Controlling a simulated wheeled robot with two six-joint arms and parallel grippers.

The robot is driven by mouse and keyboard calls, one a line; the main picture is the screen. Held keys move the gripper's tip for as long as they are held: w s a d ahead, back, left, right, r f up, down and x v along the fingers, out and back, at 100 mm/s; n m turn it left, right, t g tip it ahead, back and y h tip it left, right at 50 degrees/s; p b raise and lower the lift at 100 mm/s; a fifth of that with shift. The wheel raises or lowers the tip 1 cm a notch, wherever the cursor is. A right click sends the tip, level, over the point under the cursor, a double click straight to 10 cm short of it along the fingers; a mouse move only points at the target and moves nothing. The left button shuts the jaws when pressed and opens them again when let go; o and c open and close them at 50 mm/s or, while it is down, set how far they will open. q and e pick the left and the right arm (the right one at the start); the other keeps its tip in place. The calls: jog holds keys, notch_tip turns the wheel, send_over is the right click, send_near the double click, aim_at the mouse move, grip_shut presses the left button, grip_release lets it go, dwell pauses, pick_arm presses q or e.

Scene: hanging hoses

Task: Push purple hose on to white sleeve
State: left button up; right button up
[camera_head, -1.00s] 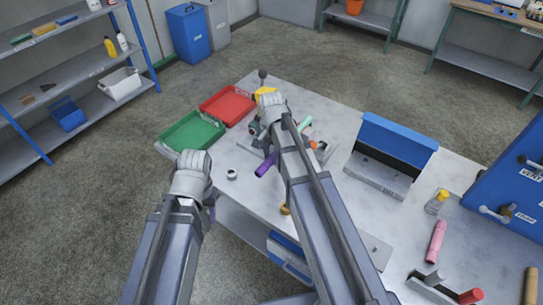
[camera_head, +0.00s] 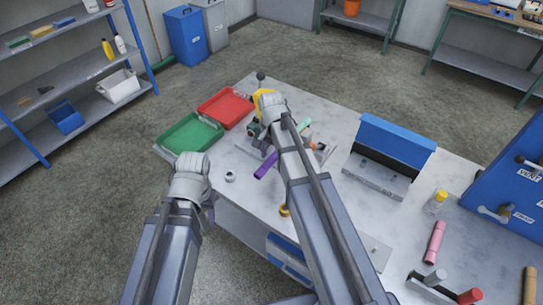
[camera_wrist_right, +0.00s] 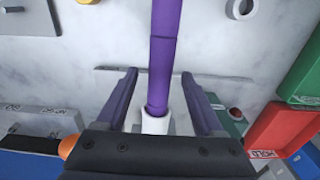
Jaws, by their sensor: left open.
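The purple hose (camera_head: 265,167) sticks out to the left of my right arm over the table. In the right wrist view the hose (camera_wrist_right: 163,60) runs down from the top edge and its lower end meets the white sleeve (camera_wrist_right: 155,123). I cannot tell how far it overlaps the sleeve. My right gripper (camera_wrist_right: 160,85) is open, with one finger on each side of the hose and visible gaps to it. In the head view my right wrist hides the sleeve. My left gripper (camera_head: 209,211) is open at the table's front edge, mostly hidden by its wrist, apart from the hose.
A green tray (camera_head: 162,144) and a red tray (camera_head: 247,112) lie at the table's left. A small ring (camera_head: 230,176) sits near the front edge. A blue-backed stand (camera_head: 395,140), a yellow-capped bottle (camera_head: 436,202) and a pink tube (camera_head: 434,242) are on the right.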

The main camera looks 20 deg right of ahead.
aim_at(271, 158)
jog(key=shift+r, duration=0.15)
notch_tip(271, 158, up, 8)
jog(key=p, duration=0.8)
jog(key=shift+f, duration=0.2)
jog(key=shift+s, duration=0.1)
jog(key=s+a+f+n+h+b, duration=0.1)
jog(key=s+a+f+n+b, duration=0.1)
jog(key=s+a+n, duration=1.1)
jog(key=s+n, duration=0.1)
jog(key=s, duration=0.2)
jog(key=shift+s+a, duration=0.15)
jog(key=shift+s, duration=0.1)
